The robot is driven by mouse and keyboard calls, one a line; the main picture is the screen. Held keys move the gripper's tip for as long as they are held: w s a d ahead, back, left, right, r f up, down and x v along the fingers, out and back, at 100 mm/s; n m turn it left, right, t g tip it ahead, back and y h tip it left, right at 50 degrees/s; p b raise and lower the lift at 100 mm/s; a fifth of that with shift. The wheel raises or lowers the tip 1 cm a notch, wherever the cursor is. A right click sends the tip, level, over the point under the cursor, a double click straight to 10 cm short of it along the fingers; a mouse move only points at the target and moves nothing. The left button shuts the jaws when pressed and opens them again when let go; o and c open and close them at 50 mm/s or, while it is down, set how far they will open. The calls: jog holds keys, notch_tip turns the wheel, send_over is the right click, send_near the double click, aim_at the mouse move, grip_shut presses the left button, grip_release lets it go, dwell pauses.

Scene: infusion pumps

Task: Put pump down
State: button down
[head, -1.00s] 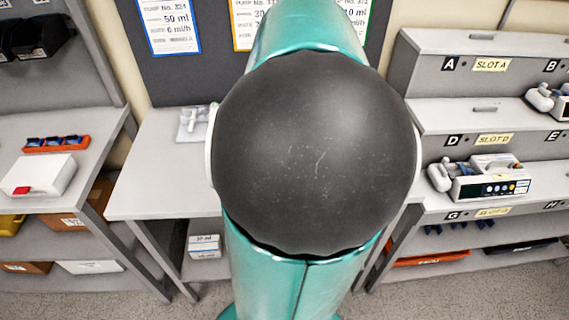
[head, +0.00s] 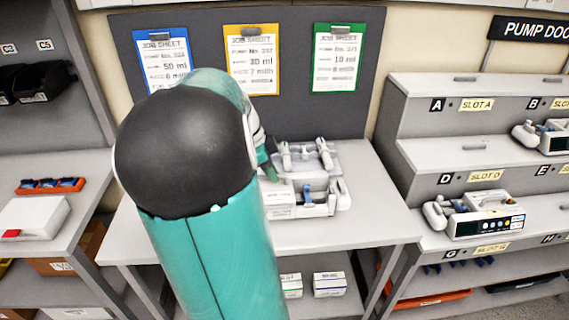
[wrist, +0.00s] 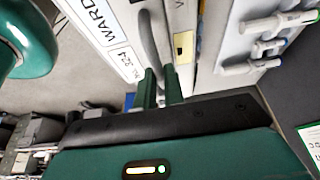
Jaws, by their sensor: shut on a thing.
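The white pump (head: 318,203) is at the bench, partly hidden behind my arm in the head view. It also shows in the wrist view, with a label reading "WARD" and "No. 324" (wrist: 122,62). My gripper (wrist: 161,86) is shut on the pump's grey handle (wrist: 150,42). In the head view, my gripper (head: 268,168) shows only partly, at the pump's left side. Whether the pump touches the bench top (head: 365,215) I cannot tell. A pale grey stand with white upright fittings (head: 305,153) is just behind the pump.
Blue (head: 162,62), yellow (head: 251,60) and green (head: 338,58) job sheets hang on the board behind. The dock (head: 440,155) at right has lettered slots, with another pump (head: 478,214) in slot D. The bench's right part is clear.

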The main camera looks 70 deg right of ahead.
aim_at(268, 183)
jog(key=shift+w+d+f, duration=0.1)
jog(key=shift+w+f, duration=0.2)
jog(key=shift+f, duration=0.6)
jog(key=shift+w+f, duration=0.3)
jog(key=shift+f, duration=1.05)
jog(key=c, duration=1.5)
grip_release()
jog(key=shift+r, duration=0.1)
jog(key=v, duration=1.1)
jog(key=shift+w+r, duration=0.2)
jog(key=shift+r, duration=0.15)
jog(key=shift+a, duration=0.2)
